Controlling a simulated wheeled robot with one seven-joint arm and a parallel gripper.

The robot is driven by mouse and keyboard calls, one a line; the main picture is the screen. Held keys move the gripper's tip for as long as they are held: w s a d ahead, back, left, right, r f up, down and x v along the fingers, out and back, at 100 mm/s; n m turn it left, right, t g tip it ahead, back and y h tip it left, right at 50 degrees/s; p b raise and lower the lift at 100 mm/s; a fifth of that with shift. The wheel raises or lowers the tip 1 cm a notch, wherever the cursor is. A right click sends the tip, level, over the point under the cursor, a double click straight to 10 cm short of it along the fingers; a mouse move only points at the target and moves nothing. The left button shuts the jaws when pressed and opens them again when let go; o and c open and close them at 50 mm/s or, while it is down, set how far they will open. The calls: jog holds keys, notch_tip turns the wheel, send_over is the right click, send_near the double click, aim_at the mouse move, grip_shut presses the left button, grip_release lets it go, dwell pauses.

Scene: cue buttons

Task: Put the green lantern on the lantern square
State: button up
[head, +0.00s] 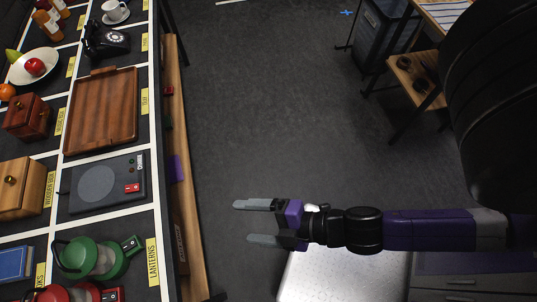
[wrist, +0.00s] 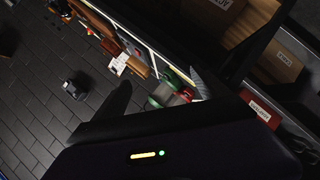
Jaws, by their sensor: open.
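The green lantern (head: 92,258) is at the lower left of the head view, inside the table square marked LANTERNS (head: 128,226). I cannot tell whether it stands or lies. A red lantern (head: 72,293) is just in front of it, cut by the picture's bottom edge. My gripper (head: 244,222) is open and empty, over the floor to the right of the table, with its fingers pointing left toward it. In the wrist view the green lantern (wrist: 161,94) shows small, partly hidden by my gripper's dark finger.
The white-lined table on the left holds a hot plate (head: 97,184), a wooden tray (head: 101,110), a black telephone (head: 106,40) and boxes. A wooden shelf ledge (head: 183,150) runs along its right edge. The grey floor (head: 275,110) between is clear.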

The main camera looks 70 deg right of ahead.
jog(key=s+d+r+m+h, duration=0.1)
jog(key=r+m, duration=0.3)
jog(key=s+d+r+m+t, duration=0.1)
jog(key=s+d+r+m, duration=0.1)
jog(key=r+m, duration=0.3)
jog(key=s+d+r+m+h, duration=0.1)
jog(key=s+d+r+m, duration=0.1)
jog(key=r+m, duration=0.2)
jog(key=shift+d+r+m+t+h, duration=0.15)
jog(key=shift+r+m+t+h, duration=0.15)
jog(key=shift+t, duration=0.1)
jog(key=shift+c, duration=1.3)
jog(key=shift+f, duration=0.1)
